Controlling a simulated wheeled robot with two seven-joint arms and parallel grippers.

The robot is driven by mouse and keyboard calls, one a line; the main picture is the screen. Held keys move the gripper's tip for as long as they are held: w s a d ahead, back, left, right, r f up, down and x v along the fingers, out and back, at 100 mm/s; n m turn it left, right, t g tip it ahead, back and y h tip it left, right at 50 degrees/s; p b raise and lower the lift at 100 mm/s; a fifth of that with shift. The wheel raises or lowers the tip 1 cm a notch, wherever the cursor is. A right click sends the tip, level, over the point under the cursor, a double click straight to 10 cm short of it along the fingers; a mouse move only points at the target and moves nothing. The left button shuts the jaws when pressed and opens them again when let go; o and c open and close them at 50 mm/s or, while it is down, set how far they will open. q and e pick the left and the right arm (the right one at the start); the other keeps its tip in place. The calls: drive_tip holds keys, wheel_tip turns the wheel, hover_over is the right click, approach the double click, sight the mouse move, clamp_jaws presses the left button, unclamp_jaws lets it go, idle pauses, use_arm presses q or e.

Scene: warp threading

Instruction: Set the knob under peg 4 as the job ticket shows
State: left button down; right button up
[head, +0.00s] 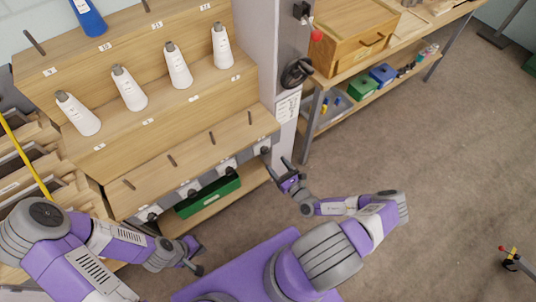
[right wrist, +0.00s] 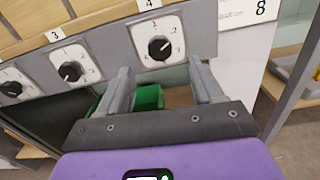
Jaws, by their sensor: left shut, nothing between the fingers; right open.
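The knob under peg 4 (right wrist: 158,47) is black on a white square dial plate with numbers, below the label 4 (right wrist: 148,4). Its pointer appears to be toward the upper right, but the exact setting is hard to read. In the head view this knob (head: 265,150) is the rightmost on the rack's front, below peg 4 (head: 250,118). My right gripper (right wrist: 160,70) is open and empty, just short of the knob; it also shows in the head view (head: 280,172). My left gripper (head: 198,258) is shut and empty, low at the left, away from the knobs.
The knob under label 3 (right wrist: 69,71) is just to the left. A green bin (head: 207,196) sits below the knobs. A paper sheet (head: 287,106) hangs on the grey post; it bears an 8 (right wrist: 262,10). White cones (head: 178,66) stand on the rack above.

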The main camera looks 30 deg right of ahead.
sight(266, 151)
drive_tip(key=w, duration=0.2)
drive_tip(key=w+b, duration=0.1)
drive_tip(key=w, duration=0.4)
drive_tip(key=shift+w+a+b, duration=0.1)
drive_tip(key=shift+a+b, duration=0.2)
drive_tip(key=shift+b, duration=0.05)
drive_tip(key=c, duration=1.1)
drive_tip(key=shift+o, duration=0.2)
